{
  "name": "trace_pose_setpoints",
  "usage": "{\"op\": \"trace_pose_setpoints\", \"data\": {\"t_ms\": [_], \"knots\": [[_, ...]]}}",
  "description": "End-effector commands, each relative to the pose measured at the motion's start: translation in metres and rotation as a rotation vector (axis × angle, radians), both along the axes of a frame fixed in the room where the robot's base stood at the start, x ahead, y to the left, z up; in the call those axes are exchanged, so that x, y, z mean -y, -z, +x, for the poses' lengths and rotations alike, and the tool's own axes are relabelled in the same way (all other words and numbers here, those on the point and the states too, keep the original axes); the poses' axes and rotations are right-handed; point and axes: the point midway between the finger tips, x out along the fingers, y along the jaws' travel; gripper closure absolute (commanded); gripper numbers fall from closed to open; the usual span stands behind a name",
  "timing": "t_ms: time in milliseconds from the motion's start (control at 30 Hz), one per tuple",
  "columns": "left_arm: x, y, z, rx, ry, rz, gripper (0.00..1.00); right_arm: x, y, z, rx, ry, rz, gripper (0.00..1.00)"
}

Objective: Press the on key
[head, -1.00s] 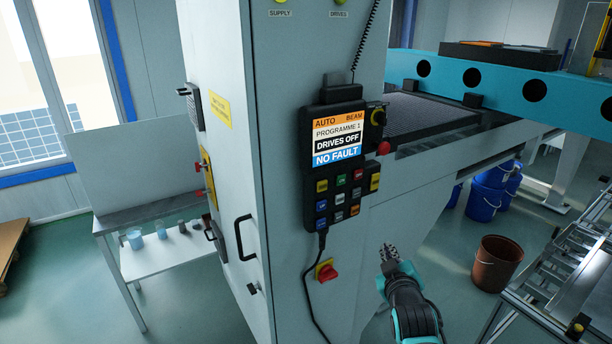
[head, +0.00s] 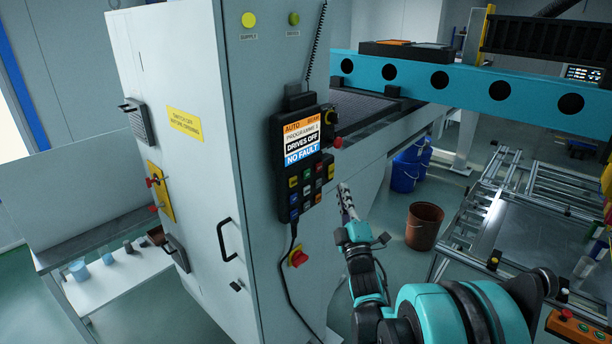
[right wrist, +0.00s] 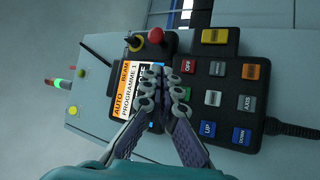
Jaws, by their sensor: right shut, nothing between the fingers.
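The black hand-held control panel (head: 288,127) hangs on the cabinet's front face, with a lit screen (head: 302,141) reading "DRIVES OFF" and "NO FAULT". Below the screen are coloured keys. My right gripper (head: 343,188) is shut and empty, right of the keypad in the head view. In the wrist view its fingertips (right wrist: 160,72) overlap the screen's lower edge; contact cannot be told. My left gripper is not in view.
A red knob (head: 338,142) juts from the panel's right side. A red rotary switch (head: 298,257) and a hanging cable are below it. The cabinet (head: 190,80) has door handles on its left face. Blue and brown buckets stand on the floor behind my right arm.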

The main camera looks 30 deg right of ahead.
Motion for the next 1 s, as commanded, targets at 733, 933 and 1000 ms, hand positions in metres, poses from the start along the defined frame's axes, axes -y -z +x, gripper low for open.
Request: {"op": "trace_pose_setpoints", "data": {"t_ms": [733, 933, 1000], "knots": [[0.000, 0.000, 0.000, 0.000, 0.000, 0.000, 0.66, -0.031, 0.000, 0.074, 0.000, -0.002, 0.002, 1.00], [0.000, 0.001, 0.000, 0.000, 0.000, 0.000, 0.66, -0.034, 0.000, 0.081, -0.001, -0.001, 0.002, 1.00], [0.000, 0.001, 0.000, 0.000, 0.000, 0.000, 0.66, -0.034, 0.000, 0.082, 0.000, -0.001, 0.002, 1.00]]}}
